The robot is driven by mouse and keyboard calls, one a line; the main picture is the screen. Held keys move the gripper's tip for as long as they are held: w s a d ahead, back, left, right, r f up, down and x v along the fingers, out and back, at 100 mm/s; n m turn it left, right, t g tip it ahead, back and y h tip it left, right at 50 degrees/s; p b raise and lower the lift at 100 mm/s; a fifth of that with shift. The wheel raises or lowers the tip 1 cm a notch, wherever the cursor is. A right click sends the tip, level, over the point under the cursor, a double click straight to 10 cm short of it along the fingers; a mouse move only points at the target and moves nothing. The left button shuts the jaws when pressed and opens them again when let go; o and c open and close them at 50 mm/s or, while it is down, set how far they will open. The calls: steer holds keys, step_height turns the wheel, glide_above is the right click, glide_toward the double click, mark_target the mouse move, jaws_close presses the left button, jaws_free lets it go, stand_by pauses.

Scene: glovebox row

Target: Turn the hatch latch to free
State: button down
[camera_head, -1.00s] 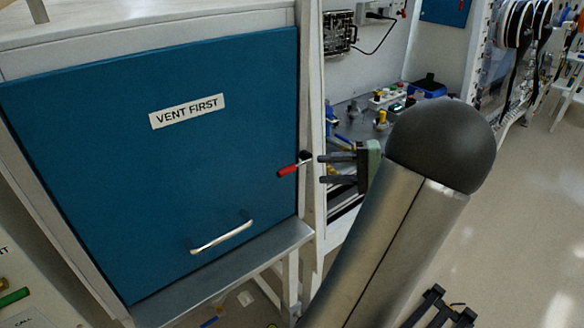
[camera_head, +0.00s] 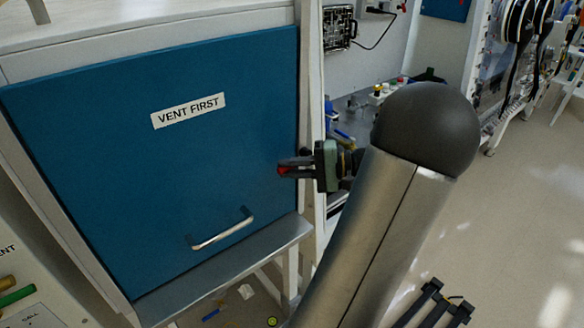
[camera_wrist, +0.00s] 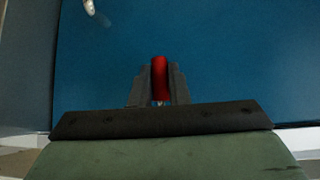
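The hatch is a blue panel (camera_head: 110,190) with a "VENT FIRST" label (camera_head: 188,111) and a metal bar handle (camera_head: 222,230). The hatch latch, a small red-ended lever (camera_head: 284,171), is at its right edge. In the wrist view the red lever (camera_wrist: 160,78) lies between my two grey fingers, with both close against its sides. My gripper (camera_head: 289,168) reaches the latch from the right and looks shut on it. The fingers hide most of the lever and its pivot in the head view. The hatch panel looks closed.
A metal ledge (camera_head: 225,272) runs below the hatch. A white frame post (camera_head: 311,100) stands just right of the latch. Behind my arm is a bench with small parts (camera_head: 378,90).

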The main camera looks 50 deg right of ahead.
steer(key=shift+f, duration=0.15)
steer(key=d+f+n+g+h+b, duration=0.1)
steer(key=f+n+g+h+b, duration=0.1)
steer(key=b, duration=0.6)
steer(key=s+d+f+n+g+h+b, duration=0.1)
steer(key=d+f+n+g+h+b, duration=0.1)
steer(key=h+b, duration=0.3)
steer(key=d+f+n+g+h+b, duration=0.2)
steer(key=n+h+b, duration=0.1)
steer(key=b, duration=1)
steer(key=shift+s+d+f+n+h, duration=0.25)
steer(key=shift+f+n+h, duration=0.15)
steer(key=shift+h, duration=0.3)
steer(key=shift+s+d+r+h+b, duration=0.1)
steer(key=shift+d+r+h+b, duration=0.2)
steer(key=shift+b, duration=0.4)
steer(key=shift+n, duration=0.3)
steer(key=c, duration=1.4)
jaws_free()
steer(key=shift+f, duration=0.1)
